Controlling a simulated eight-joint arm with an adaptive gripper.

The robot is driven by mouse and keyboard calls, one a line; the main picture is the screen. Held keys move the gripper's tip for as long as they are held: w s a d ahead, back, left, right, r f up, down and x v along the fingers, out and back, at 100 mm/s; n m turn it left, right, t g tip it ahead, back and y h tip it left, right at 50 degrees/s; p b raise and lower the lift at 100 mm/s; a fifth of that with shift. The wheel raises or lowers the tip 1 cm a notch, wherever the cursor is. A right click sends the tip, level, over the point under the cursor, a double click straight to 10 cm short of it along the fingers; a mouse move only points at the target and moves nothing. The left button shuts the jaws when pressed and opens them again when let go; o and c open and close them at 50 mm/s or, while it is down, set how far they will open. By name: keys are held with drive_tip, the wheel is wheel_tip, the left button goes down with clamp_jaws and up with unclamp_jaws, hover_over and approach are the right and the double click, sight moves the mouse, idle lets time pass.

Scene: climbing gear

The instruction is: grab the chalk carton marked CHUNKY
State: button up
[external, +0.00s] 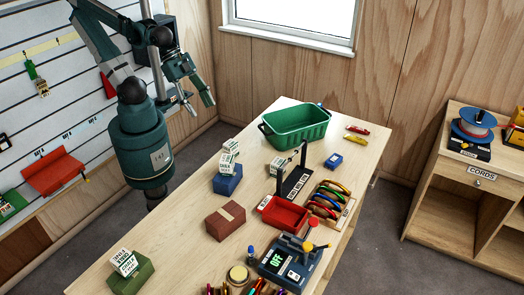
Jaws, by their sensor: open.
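Several small white cartons with dark print stand on the workbench. One carton (124,262) sits on a green block at the near left. Stacked white cartons (227,162) sit at a blue block near the middle, and another white carton (277,165) stands by the black stand. The print is too small for me to tell which is marked CHUNKY. My gripper (199,103) is open and empty, raised at the upper left, well apart from the cartons.
A green basket (296,137) stands at the bench's far end. A red tray (284,215), a black upright stand (294,185), a rack of coloured rings (328,200) and a scale-like device (292,262) crowd the middle and right.

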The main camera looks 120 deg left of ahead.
wheel_tip(320, 180, down, 2)
drive_tip(key=w+a+m+g, duration=0.1)
drive_tip(key=w+a+m, duration=0.1)
drive_tip(key=m, duration=0.1)
drive_tip(key=m+g+h, duration=0.4)
drive_tip(key=m+g, duration=0.1)
drive_tip(key=m, duration=0.9)
hover_over(232, 142)
drive_tip(key=a, duration=0.2)
wheel_tip(232, 142, down, 14)
drive_tip(key=shift+d+r, duration=0.1)
drive_tip(key=shift+a+f+g, duration=0.3)
drive_tip(key=shift+f+g, duration=0.1)
drive_tip(key=shift+f, duration=0.1)
drive_tip(key=shift+s+m+h, duration=0.1)
drive_tip(key=shift+m+h, duration=0.2)
drive_tip(key=shift+f, duration=0.1)
drive_tip(key=shift+x, duration=1.25)
drive_tip(key=shift+f, duration=0.1)
drive_tip(key=shift+x, duration=2.5)
